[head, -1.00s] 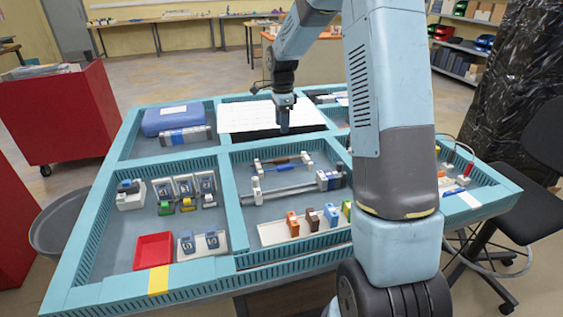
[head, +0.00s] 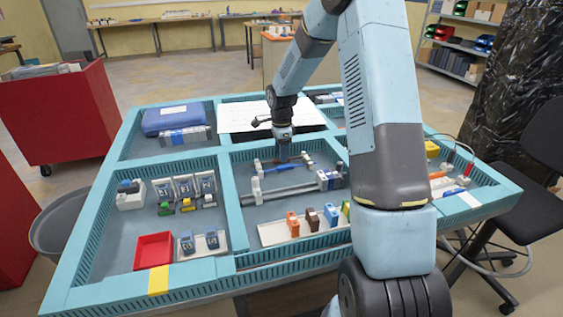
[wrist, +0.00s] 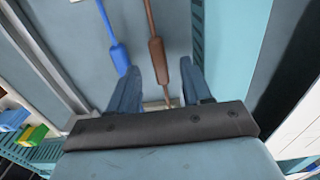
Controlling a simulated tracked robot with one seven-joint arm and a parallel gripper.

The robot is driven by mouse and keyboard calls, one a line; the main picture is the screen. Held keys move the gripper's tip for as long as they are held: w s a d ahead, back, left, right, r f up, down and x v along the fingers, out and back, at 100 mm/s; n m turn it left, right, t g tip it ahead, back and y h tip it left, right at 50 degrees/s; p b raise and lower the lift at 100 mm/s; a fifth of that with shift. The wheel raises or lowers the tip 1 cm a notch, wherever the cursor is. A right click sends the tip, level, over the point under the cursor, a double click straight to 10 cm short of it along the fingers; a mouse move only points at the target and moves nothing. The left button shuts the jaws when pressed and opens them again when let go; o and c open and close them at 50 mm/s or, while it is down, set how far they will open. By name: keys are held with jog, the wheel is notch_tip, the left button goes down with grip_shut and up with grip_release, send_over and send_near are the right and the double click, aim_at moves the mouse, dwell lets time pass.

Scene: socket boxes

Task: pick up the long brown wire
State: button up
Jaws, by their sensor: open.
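The long brown wire (wrist: 157,58) has a thick brown middle and a thin lead. In the wrist view it runs between the two fingers of my open gripper (wrist: 159,68), with no clear contact. The blue wire (wrist: 120,55) lies just left of it, close to the left fingertip. In the head view my gripper (head: 282,157) is low over the middle compartment and covers part of the brown wire (head: 297,159). The blue wire (head: 287,168) shows just in front of it. The exact height of the fingertips above the wire cannot be told.
A teal divider wall (wrist: 232,50) stands close on the right in the wrist view. Grey rods (head: 287,191) with white end blocks lie in front of the wires. A tray (head: 272,236) with coloured blocks stands nearer. A white sheet (head: 240,117) lies in the compartment behind.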

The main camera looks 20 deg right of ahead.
notch_tip(320, 180, down, 2)
jog(key=shift+f, duration=0.1)
jog(key=shift+c, duration=0.2)
grip_shut()
